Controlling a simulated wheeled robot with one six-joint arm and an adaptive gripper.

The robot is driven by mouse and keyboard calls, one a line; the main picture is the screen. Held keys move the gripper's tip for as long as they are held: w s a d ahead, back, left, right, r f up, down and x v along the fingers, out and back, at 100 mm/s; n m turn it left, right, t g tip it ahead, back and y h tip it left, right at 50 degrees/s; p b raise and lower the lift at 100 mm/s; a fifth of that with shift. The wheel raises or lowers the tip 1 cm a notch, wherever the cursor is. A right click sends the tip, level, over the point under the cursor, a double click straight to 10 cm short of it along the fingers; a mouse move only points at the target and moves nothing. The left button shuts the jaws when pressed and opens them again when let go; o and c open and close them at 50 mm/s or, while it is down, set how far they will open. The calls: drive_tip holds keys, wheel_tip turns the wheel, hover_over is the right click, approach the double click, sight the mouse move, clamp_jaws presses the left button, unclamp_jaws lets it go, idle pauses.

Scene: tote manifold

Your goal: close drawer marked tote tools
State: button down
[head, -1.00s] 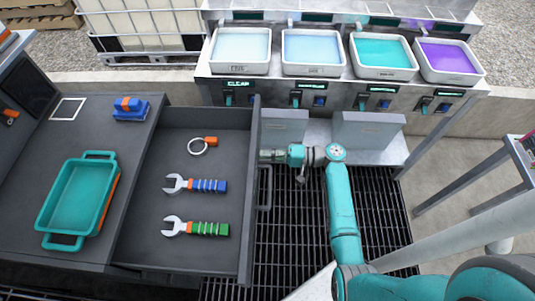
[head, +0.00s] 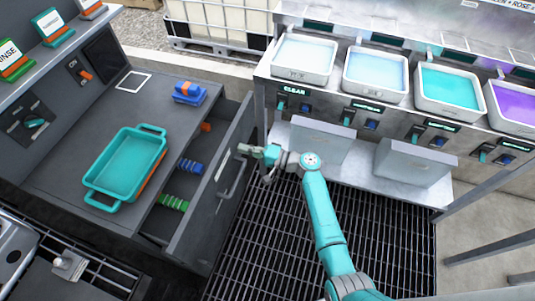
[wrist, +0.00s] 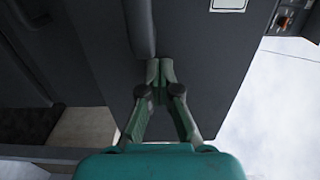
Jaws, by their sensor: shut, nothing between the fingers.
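The dark grey drawer (head: 207,195) stands partly open at the bench's right side. Through its narrow opening show an orange piece (head: 206,127), a blue tool handle (head: 190,166) and a green tool handle (head: 173,202); the rest of these tools is hidden under the bench top. A bar handle (head: 233,180) is on the drawer's front. No drawer marking is readable. My gripper (head: 243,148) is shut and empty, its tip at the drawer front beyond the handle. In the wrist view the fingertips (wrist: 160,64) meet in front of a dark panel; contact is hard to tell.
A teal tray (head: 125,166) and a blue block with an orange top (head: 190,92) are on the bench top. Right of the drawer is open floor grating (head: 268,240).

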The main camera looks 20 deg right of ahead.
drive_tip(key=x, duration=0.9)
drive_tip(key=shift+w+a, duration=0.2)
drive_tip(key=shift+a, duration=0.05)
drive_tip(key=shift+a+r, duration=0.1)
drive_tip(key=shift+w, duration=0.1)
drive_tip(key=shift+r, duration=0.1)
